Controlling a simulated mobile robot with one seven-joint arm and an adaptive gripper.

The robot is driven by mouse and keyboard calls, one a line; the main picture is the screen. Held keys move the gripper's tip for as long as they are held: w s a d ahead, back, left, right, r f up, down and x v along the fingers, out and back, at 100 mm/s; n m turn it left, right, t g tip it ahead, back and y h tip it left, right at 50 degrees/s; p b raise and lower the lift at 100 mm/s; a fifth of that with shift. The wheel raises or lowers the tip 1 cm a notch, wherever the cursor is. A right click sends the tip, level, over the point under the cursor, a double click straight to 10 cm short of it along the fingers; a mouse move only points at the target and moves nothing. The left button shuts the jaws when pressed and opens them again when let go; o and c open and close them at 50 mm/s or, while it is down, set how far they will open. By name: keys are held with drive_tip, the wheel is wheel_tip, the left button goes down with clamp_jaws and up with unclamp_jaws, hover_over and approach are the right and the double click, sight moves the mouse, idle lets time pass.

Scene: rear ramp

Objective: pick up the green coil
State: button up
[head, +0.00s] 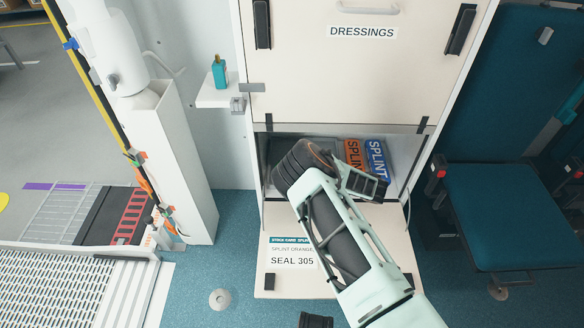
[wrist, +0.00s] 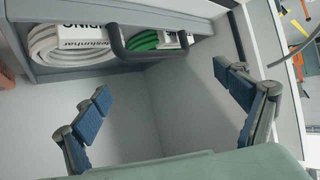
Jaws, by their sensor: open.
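The green coil (wrist: 143,41) shows in the wrist view at the top, lying in a grey-edged compartment (wrist: 95,68). A white label card and a dark bar handle (wrist: 150,53) partly cover it. In the wrist view my gripper (wrist: 162,84) is open, with nothing between its blue-padded fingers. The fingers are below the compartment in the picture and apart from the coil. I cannot make out the green coil in the head view.
A white coil (wrist: 60,46) with a printed card lies left of the green one. In the head view, orange (head: 354,153) and blue (head: 376,156) splint packs lie in the open cabinet bay, below the closed dressings door (head: 350,75). A teal seat (head: 500,215) stands right.

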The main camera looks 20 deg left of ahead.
drive_tip(key=b+x, duration=0.2)
drive_tip(key=x, duration=0.3)
drive_tip(key=shift+a+f, duration=0.15)
drive_tip(key=shift+f, duration=0.05)
drive_tip(key=b+x, duration=0.2)
drive_tip(key=x, duration=0.2)
drive_tip(key=shift+w+a+f+b, duration=0.1)
drive_tip(key=shift+a+f+b, duration=0.1)
drive_tip(key=shift+f+b, duration=0.2)
drive_tip(key=shift+w+a, duration=0.15)
drive_tip(key=shift+a, duration=0.05)
drive_tip(key=c, duration=0.9)
drive_tip(key=shift+o, duration=0.2)
drive_tip(key=shift+r, duration=0.1)
